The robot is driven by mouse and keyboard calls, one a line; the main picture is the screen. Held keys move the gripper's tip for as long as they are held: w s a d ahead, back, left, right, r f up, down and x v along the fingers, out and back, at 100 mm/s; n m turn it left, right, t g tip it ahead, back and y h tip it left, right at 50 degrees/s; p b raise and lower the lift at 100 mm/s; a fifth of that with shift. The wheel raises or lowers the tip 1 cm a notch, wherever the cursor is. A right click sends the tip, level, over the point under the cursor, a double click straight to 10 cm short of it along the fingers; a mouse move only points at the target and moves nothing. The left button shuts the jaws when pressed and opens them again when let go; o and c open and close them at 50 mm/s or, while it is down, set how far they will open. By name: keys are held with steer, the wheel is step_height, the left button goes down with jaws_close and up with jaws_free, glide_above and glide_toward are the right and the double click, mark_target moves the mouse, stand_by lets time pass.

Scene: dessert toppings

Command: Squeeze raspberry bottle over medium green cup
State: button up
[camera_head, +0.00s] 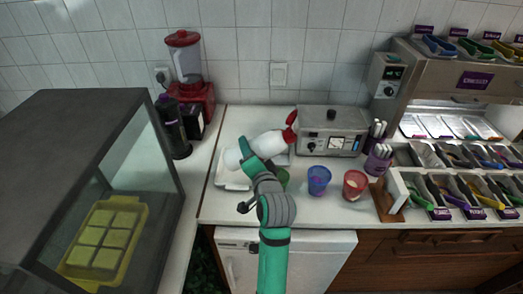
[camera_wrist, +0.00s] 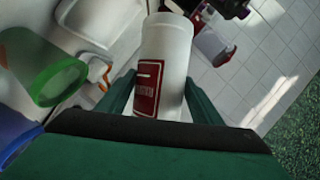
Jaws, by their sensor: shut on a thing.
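The raspberry bottle (camera_head: 266,143) is white with a red cap. In the head view it is tilted, with its cap end up and to the right. My gripper (camera_head: 250,156) is shut around its body and holds it above the counter. In the wrist view the bottle (camera_wrist: 172,50), with a red label, sits between my green fingers (camera_wrist: 160,98); its cap is not visible there. The green cup (camera_head: 284,178) stands just right of my wrist, partly hidden by my arm. It also shows at the left of the wrist view (camera_wrist: 48,88). I cannot tell if it is the medium one.
A blue cup (camera_head: 318,180) and a red cup (camera_head: 355,185) stand right of the green cup. A white tray (camera_head: 226,183) lies under the bottle. A grey metal machine (camera_head: 335,143) stands behind the cups. A topping rack (camera_head: 450,190) is at right, a red blender (camera_head: 188,80) at back left.

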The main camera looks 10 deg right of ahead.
mark_target(254, 141)
steer(key=a+m, duration=0.1)
steer(key=w+a+r+m+t, duration=0.1)
steer(key=a+m, duration=0.1)
steer(key=a+r+m+t+y, duration=0.1)
steer(key=a, duration=0.1)
steer(key=shift+w+a+r+m, duration=0.15)
steer(key=shift+w+r+m, duration=0.05)
steer(key=shift+w+m, duration=0.15)
step_height(254, 141, up, 4)
steer(key=m+t, duration=0.2)
steer(key=m, duration=0.3)
steer(key=shift+r, duration=0.2)
steer(key=shift+d+r+m+h, duration=0.1)
steer(key=shift+d+m+h, duration=0.25)
steer(key=shift+m, duration=0.3)
steer(key=d+m, duration=0.1)
steer(key=m, duration=0.1)
steer(key=s+d+m+t+h, duration=0.1)
steer(key=d, duration=0.1)
steer(key=shift+s+m+t, duration=0.2)
steer(key=shift+m+t, duration=0.1)
steer(key=shift+m, duration=0.1)
steer(key=shift+s+d+f+m+t+h, duration=0.15)
steer(key=shift+d+m+h, duration=0.35)
steer(key=shift+m, duration=0.5)
steer(key=shift+s+d+f+m+t+h, duration=0.15)
steer(key=shift+d+m+h, duration=0.2)
steer(key=shift+d+m, duration=0.45)
steer(key=shift+a, duration=0.35)
steer(key=shift+d, duration=0.15)
